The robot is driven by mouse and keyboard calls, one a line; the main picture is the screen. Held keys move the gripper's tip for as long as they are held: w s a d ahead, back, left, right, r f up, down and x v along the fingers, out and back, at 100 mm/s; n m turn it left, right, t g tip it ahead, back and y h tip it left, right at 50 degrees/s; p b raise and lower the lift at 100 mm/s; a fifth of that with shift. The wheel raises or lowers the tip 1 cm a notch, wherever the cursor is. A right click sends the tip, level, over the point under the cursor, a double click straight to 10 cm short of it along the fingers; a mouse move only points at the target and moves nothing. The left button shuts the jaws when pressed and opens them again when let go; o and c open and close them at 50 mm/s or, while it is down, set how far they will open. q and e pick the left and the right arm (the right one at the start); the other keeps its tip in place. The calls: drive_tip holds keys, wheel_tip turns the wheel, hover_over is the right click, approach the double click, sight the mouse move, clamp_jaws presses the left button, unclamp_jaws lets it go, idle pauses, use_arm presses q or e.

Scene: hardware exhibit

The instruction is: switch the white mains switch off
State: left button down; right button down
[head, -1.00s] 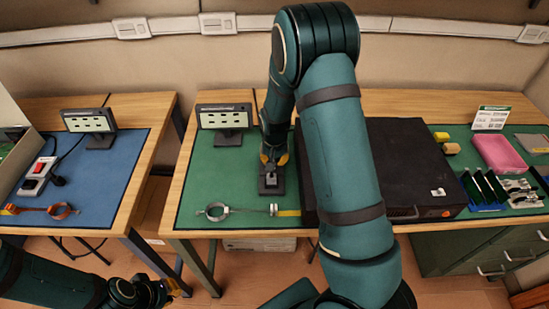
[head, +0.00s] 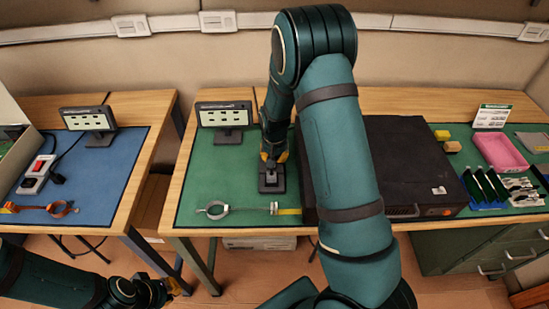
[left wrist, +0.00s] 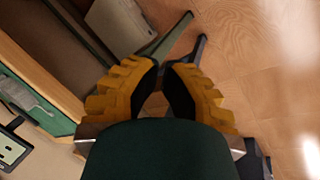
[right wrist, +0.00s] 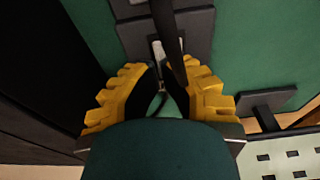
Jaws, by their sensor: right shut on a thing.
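A white switch box (head: 31,187) with a red rocker lies on the blue mat at the left in the head view; whether its rocker is on or off I cannot tell. My right gripper (head: 270,160) is far from it, over a small dark block (head: 271,181) on the green mat. In the right wrist view my right gripper (right wrist: 170,68) is shut on a narrow black part above the dark block (right wrist: 200,30), which has a light slot. My left gripper (head: 178,287) is low, in front of the tables; in the left wrist view its fingertips (left wrist: 161,66) nearly meet, with nothing between them.
Small display stands (head: 89,121) (head: 224,118) stand behind each mat. A gap parts the two tables.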

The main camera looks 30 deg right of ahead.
drive_tip(key=r+p, duration=0.3)
drive_tip(key=r, duration=0.1)
drive_tip(key=shift+w+d, duration=0.2)
drive_tip(key=shift+w, duration=0.05)
wheel_tip(320, 180, up, 10)
drive_tip(key=s+a+p, duration=0.1)
drive_tip(key=s, duration=0.1)
drive_tip(key=shift+s+a+f+p, duration=0.25)
drive_tip(key=shift+s+a+p, duration=0.05)
drive_tip(key=shift+s+a, duration=0.1)
